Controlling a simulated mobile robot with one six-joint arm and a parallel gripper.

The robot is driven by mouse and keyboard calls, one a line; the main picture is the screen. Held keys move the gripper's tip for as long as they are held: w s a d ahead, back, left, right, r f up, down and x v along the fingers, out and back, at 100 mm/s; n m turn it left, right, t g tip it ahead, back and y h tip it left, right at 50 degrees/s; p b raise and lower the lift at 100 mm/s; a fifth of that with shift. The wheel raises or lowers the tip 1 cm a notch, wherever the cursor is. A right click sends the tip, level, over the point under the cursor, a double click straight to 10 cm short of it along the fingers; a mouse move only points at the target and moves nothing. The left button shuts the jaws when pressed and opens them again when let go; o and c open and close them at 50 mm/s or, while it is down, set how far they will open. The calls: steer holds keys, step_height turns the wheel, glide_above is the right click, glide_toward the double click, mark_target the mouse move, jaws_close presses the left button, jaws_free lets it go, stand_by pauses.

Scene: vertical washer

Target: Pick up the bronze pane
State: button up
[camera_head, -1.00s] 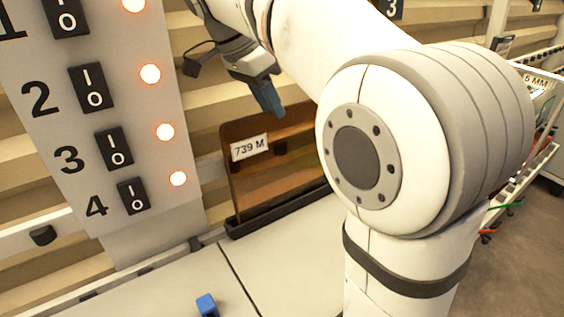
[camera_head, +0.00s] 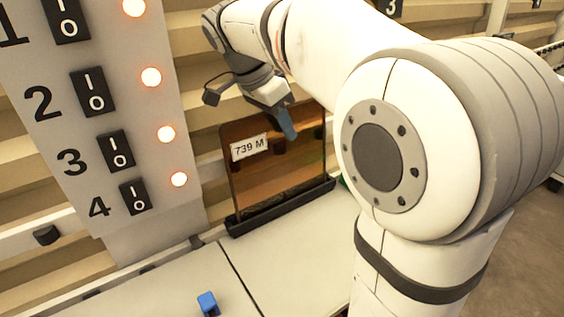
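The bronze pane (camera_head: 272,178) is a brown see-through sheet with a white label reading "739 M". It stands upright in a black base rail (camera_head: 285,208) on the pale worktop. My gripper (camera_head: 287,128) is at the pane's upper edge, right of the label, with a blue-grey finger pointing down in front of the pane's upper part. Only one finger shows clearly. Whether it touches the pane, and whether the gripper is open or shut, I cannot tell.
A grey panel (camera_head: 120,235) with numbered black switches and lit round lamps stands at left. A small blue object (camera_head: 207,303) lies on the worktop (camera_head: 290,262) in front. The worktop before the pane is otherwise clear. My arm hides the area at right.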

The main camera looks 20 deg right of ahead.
steer(key=shift+f, duration=0.2)
steer(key=shift+c, duration=0.2)
jaws_close()
steer(key=shift+r, duration=0.15)
stand_by(1.2)
